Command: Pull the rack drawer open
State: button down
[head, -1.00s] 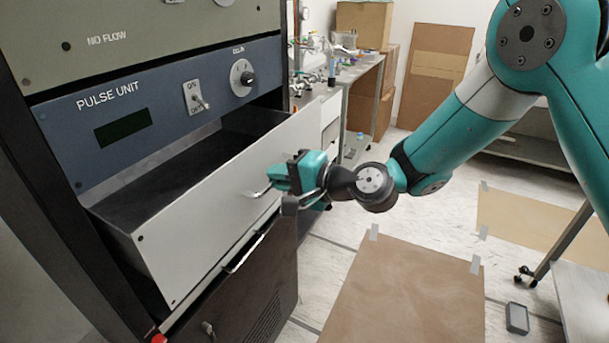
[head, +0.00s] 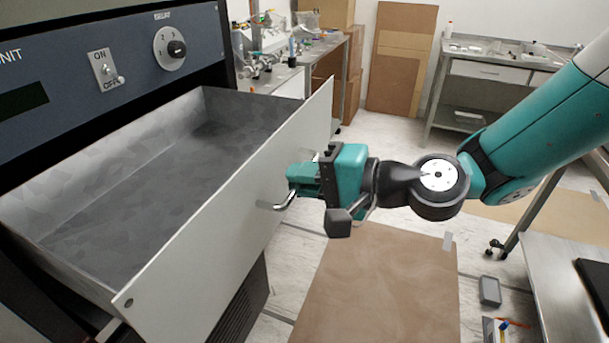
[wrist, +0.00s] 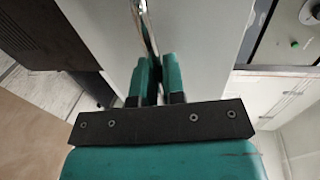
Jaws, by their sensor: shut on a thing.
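The rack drawer (head: 228,212) is a light metal box with a pale front panel, standing well out of the rack on the left of the head view. Its inside shows and looks empty. My gripper (head: 290,190) is at the front panel, shut on the bar handle (head: 283,204). In the wrist view the two teal fingers (wrist: 160,78) close around the thin metal handle (wrist: 148,28), with the pale drawer front (wrist: 205,45) behind them. The exact contact at the fingertips is partly hidden by the fingers.
The rack's blue panel (head: 75,55) with a switch and knob rises above the drawer. A cardboard sheet (head: 375,285) lies taped on the floor before it. A metal table (head: 560,280) stands at the lower right, and a cluttered bench (head: 300,60) stands behind.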

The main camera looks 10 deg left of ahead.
jog(key=shift+s, duration=0.1)
jog(key=c, duration=1.3)
grip_release()
jog(key=shift+o, duration=0.2)
jog(key=b+v, duration=0.3)
jog(key=v, duration=1.4)
jog(key=shift+d, duration=0.2)
jog(key=s+d+n+g+h+p, duration=0.1)
jog(key=s+d+n+h, duration=0.2)
jog(key=s+n+h, duration=0.1)
jog(key=s+d+n+g+h+p, duration=0.1)
jog(key=s+d+n+h+p, duration=0.1)
jog(key=s+d+n+h, duration=0.2)
jog(key=s+h, duration=0.3)
jog(key=s, duration=0.1)
jog(key=shift+d+f+n, duration=0.25)
jog(key=shift+d+n, duration=0.05)
jog(key=shift+n, duration=0.1)
